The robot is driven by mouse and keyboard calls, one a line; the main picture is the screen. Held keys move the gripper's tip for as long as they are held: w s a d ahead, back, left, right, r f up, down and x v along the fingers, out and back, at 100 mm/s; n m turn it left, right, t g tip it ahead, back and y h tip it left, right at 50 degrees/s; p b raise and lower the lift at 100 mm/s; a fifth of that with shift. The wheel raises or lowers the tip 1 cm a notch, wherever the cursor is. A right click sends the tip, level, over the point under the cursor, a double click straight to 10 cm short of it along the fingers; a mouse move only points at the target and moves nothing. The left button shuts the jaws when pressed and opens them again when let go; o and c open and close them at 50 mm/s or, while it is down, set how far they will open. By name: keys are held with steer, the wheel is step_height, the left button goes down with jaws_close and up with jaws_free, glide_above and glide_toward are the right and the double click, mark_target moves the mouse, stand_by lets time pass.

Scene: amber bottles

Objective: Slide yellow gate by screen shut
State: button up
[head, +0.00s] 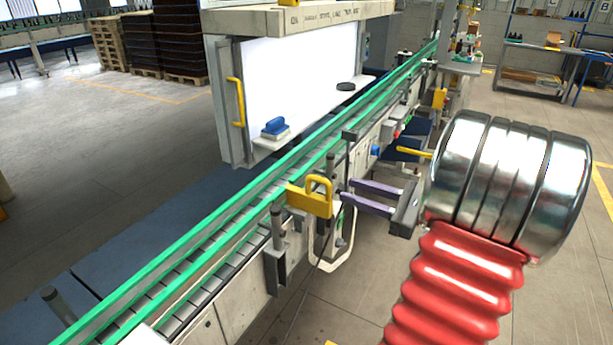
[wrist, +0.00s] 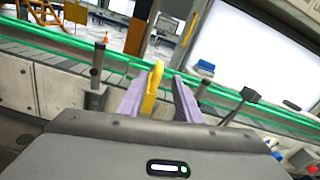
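The yellow gate (head: 309,200) with its looped handle sits at the near rail of the conveyor, in front of the white lit screen (head: 300,85). In the wrist view, the yellow handle (wrist: 153,85) stands upright between my two purple fingers, closer to the left one. My gripper (head: 347,190) is open, its fingertips just right of the gate in the head view. A gap shows between the handle and the right finger. I cannot tell whether the left finger touches it. The screen also shows in the wrist view (wrist: 250,50).
The conveyor with green rails (head: 180,240) runs diagonally past the screen. A blue-handled block (head: 275,128) and a dark puck (head: 346,86) are by the screen. Another yellow handle (head: 237,102) is on the screen's frame. Posts and brackets (head: 278,250) stand along the near rail.

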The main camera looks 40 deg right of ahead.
mark_target(317, 178)
steer(key=x, duration=1.3)
steer(key=shift+w+a, duration=0.2)
steer(key=shift+w, duration=0.1)
steer(key=shift+c, duration=0.2)
jaws_close()
steer(key=shift+d, duration=0.1)
